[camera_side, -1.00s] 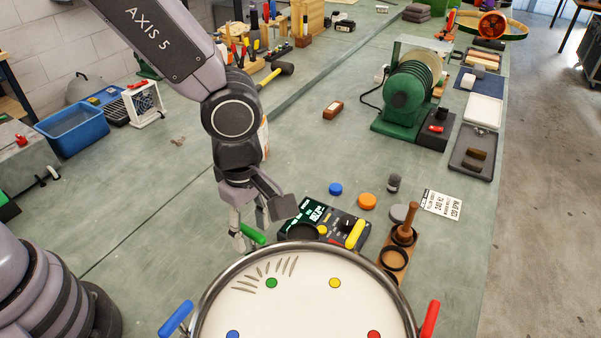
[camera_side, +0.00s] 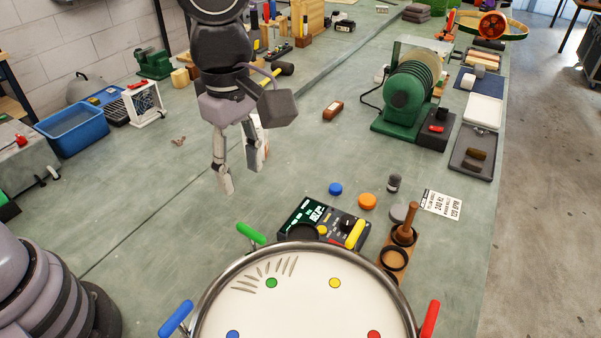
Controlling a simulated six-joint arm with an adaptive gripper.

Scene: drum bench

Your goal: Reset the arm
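My gripper (camera_side: 241,182) hangs pointing down over the bench, behind and above the drum. Its two fingers are apart with nothing between them. The drum (camera_side: 305,300) stands at the bottom of the picture, its front cut off by the frame. It has a white head with green, yellow, blue and red dots. Around its rim are a green handle (camera_side: 250,233), a yellow handle (camera_side: 355,235), a blue handle (camera_side: 175,318) and a red handle (camera_side: 430,319). The gripper is clear of the drum and of all handles.
Behind the drum lies a black device (camera_side: 318,218) with a screen. A wooden stand (camera_side: 398,240), blue cap (camera_side: 335,188) and orange cap (camera_side: 367,201) are to the right. A green machine (camera_side: 408,95) stands farther back. A blue bin (camera_side: 72,131) sits left.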

